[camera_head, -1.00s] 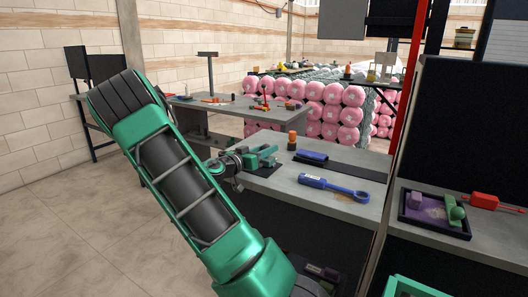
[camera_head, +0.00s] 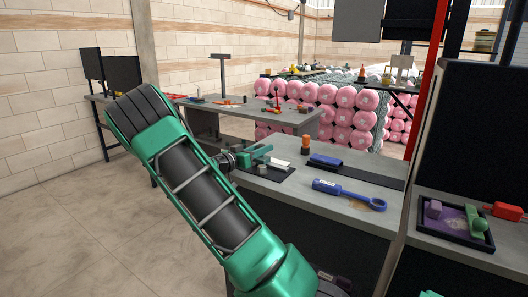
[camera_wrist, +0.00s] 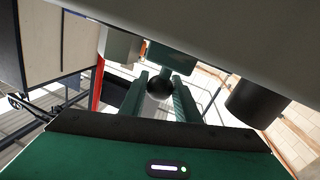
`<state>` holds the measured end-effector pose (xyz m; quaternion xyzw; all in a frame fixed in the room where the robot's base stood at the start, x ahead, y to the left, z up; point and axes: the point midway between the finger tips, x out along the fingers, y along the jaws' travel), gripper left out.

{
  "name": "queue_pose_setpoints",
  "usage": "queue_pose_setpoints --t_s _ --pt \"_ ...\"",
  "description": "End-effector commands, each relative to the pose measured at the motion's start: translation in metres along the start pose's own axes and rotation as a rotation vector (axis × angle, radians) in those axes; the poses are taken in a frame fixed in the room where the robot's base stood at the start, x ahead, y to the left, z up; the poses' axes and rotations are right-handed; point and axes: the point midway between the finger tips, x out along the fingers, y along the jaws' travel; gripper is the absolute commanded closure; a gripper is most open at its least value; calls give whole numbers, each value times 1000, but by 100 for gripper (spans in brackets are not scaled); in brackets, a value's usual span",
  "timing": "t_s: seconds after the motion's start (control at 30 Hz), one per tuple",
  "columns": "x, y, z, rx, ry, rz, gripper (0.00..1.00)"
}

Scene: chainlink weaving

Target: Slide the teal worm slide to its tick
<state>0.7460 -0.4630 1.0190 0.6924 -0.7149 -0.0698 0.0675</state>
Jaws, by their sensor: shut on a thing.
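The teal worm slide (camera_head: 260,151) is a small teal block at the left end of the near bench, above a dark mat. My gripper reaches it from the left in the head view, partly hidden by my arm. In the wrist view, the two green fingers of my gripper (camera_wrist: 160,77) are shut around a round black knob (camera_wrist: 159,86). A teal block (camera_wrist: 178,61) sits just beyond the knob. A pale strip (camera_head: 279,163) shows on the mat to the right of the slide. I cannot make out the tick.
A blue block (camera_head: 326,161) and a blue ring-ended tool (camera_head: 348,193) lie further right on the bench. A dark tray (camera_head: 455,222) with small parts is at the far right.

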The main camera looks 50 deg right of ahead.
Motion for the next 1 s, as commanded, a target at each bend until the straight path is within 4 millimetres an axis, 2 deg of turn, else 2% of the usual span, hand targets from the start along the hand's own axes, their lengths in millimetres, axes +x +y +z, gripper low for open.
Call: queue_pose_setpoints --t_s 0.1,0.13,0.2,0.57,0.67,1.0 --pt "0 0 0 1 1 0 100" --pt "0 0 0 1 1 0 64" --pt "0 0 0 1 1 0 53" --pt "-6 -1 0 1 1 -3 53" --pt "-17 -2 0 1 0 -6 53" --pt "-79 -2 0 -1 1 -6 53"
